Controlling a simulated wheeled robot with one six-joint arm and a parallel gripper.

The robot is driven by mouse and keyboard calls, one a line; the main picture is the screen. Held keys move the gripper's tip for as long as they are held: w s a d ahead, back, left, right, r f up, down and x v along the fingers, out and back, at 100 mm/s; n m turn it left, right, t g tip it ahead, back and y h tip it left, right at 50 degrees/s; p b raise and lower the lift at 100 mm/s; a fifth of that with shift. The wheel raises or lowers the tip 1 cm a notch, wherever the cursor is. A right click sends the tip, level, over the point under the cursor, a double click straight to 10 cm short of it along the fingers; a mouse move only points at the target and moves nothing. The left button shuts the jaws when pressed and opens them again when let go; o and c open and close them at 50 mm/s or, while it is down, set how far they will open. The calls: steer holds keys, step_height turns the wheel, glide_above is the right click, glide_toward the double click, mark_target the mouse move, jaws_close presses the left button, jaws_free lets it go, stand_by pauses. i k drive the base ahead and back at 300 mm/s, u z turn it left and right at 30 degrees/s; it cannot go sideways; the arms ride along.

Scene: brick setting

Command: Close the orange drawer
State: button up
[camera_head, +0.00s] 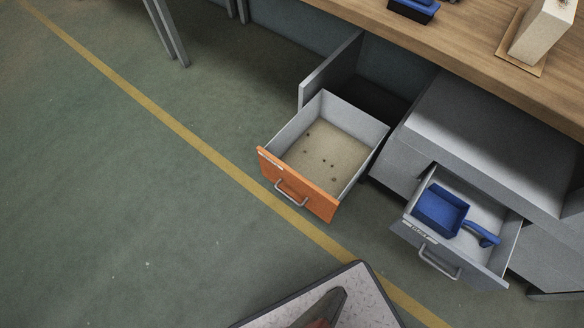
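The orange drawer (300,186) is pulled out from under the wooden bench, near the middle of the head view. Its orange front has a grey bar handle (290,193) and a pale label at its upper left corner. The inside has a tan bottom with a few small dark specks and is otherwise empty. My gripper is not visible in the head view.
A grey drawer (447,258) to the right is also open and holds a blue dustpan-like item (441,208). The wooden bench top (470,36) carries a pale block (541,32) and a blue item (413,9). Green floor in front and left is clear.

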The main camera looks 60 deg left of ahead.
mark_target(316, 158)
steer(key=u, duration=1.05)
steer(key=k, duration=0.1)
steer(key=u, duration=1.3)
